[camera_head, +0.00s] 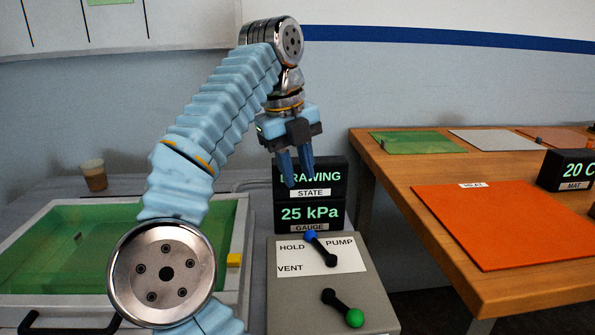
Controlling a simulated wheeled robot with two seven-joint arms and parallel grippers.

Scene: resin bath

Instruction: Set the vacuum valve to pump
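The vacuum valve is a black lever with a blue knob (310,236) on a grey control box (290,312). Its white label plate reads HOLD, PUMP and VENT. The lever leans up and left from its pivot, with the knob between the words HOLD and PUMP. My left gripper (299,177) is above and behind the lever in the picture, fingers pointing down, apart and empty. It overlaps the state display (337,175), which reads DRAWING. The gauge display (311,214) reads 25 kPa. My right gripper is not in view.
A second black lever with a green knob (355,318) is on the box's lower part. A green-covered tray (60,250) is at left, partly behind my arm, with a cup (94,175) behind it. A wooden table (400,175) with coloured sheets and a mat display (568,170) is at right.

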